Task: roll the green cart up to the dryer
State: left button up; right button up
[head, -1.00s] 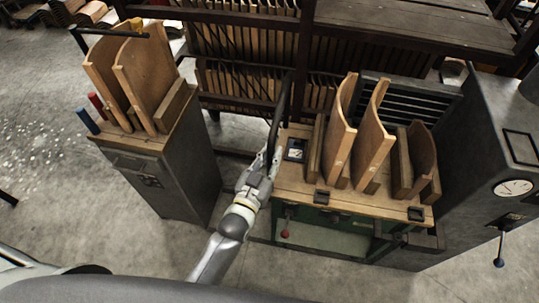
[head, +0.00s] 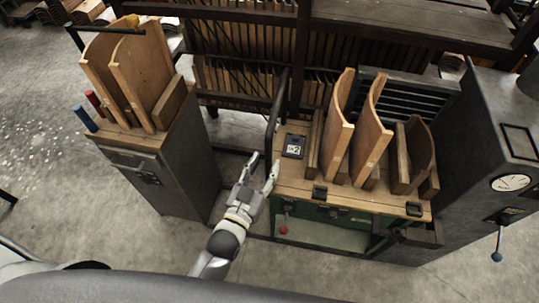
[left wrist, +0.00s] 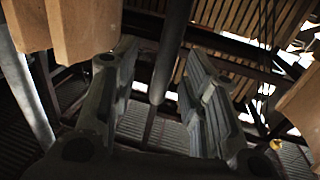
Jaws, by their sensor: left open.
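The green cart (head: 322,235) stands right of centre in the head view, with a wooden top bearing curved wooden panels (head: 340,125). A dark upright handle bar (head: 277,108) rises at its left end. The grey dryer (head: 480,140), with a round dial and a lever, stands at the cart's right end; whether they touch cannot be told. My left gripper (head: 264,163) is open at the lower end of the bar. In the left wrist view its two fingers (left wrist: 160,65) are spread, with the dark bar (left wrist: 168,55) showing between them, apart from both. My right gripper is out of view.
A grey cabinet (head: 172,180) with curved panels and red and blue cylinders on top stands to the left. A dark rack (head: 240,35) filled with wooden slats stands behind. Bare concrete floor is free in front of the cart.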

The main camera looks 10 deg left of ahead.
pick_arm(q)
jog(key=v, duration=0.6)
jog(key=shift+s, duration=0.4)
jog(key=s+a+f+g, duration=0.1)
jog(key=s+f+g, duration=0.2)
jog(key=f, duration=0.6)
jog(key=s+a+f+g+y, duration=0.1)
jog(key=s+f+g, duration=0.15)
jog(key=f, duration=0.65)
jog(key=s+a+f+g, duration=0.1)
jog(key=s+f+g, duration=0.2)
jog(key=f, duration=0.6)
jog(key=s+a+f+g+y, duration=0.1)
jog(key=s+a+f+g, duration=0.3)
jog(key=s+f, duration=0.4)
jog(key=s+a+f+g+y, duration=0.2)
jog(key=s+a+f+g, duration=0.2)
jog(key=s+f, duration=0.5)
jog(key=s+a, duration=0.2)
jog(key=s, duration=0.3)
jog(key=shift+s+a+f, duration=0.2)
jog(key=shift+s+a, duration=0.05)
jog(key=shift+s, duration=0.15)
